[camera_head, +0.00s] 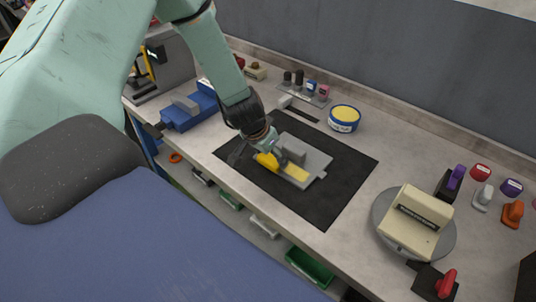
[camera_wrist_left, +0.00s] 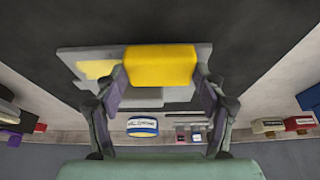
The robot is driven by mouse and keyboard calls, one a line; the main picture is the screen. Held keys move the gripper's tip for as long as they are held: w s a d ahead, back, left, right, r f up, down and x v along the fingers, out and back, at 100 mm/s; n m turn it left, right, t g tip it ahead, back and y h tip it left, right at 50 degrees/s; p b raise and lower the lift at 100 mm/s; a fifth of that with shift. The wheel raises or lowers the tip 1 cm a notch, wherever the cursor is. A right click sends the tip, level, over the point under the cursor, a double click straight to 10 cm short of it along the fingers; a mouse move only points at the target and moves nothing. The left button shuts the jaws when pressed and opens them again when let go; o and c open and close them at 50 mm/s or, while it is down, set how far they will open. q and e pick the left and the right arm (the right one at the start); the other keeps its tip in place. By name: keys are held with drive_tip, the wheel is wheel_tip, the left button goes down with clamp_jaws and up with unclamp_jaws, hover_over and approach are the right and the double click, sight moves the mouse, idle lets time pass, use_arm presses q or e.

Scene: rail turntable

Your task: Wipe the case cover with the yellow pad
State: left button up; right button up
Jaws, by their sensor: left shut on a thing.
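The yellow pad (camera_head: 266,161) is held between the fingers of my left gripper (camera_head: 272,151). In the left wrist view the pad (camera_wrist_left: 160,66) sits between the two fingertips (camera_wrist_left: 160,84). A flat grey plate, which looks like the case cover (camera_head: 318,161), lies on the black mat. A pale yellow patch (camera_head: 297,173) shows on its face, beside the pad. The plate's edge also shows in the wrist view (camera_wrist_left: 75,57). The pad is over the plate's left part; I cannot tell if it touches. My gripper hides some of the plate. My right gripper is not in view.
The black mat (camera_head: 335,203) has bare room around the plate. A blue-and-white tub (camera_head: 344,118) stands behind it. A cream box (camera_head: 417,221) sits on a round turntable (camera_head: 382,222) at right. A blue vise-like block (camera_head: 190,110) is at left. Purple, red and orange-handled items stand far right.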

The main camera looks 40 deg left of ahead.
sight(291, 173)
use_arm(q)
drive_tip(key=shift+s+d+f, duration=0.1)
drive_tip(key=shift+s, duration=0.05)
drive_tip(key=shift+s+d+b, duration=0.1)
drive_tip(key=shift+d+b, duration=0.55)
drive_tip(key=shift+d, duration=0.25)
drive_tip(key=shift+d+b, duration=0.3)
drive_tip(key=shift+d, duration=0.3)
drive_tip(key=shift+d+b, duration=1.2)
drive_tip(key=shift+d, duration=0.35)
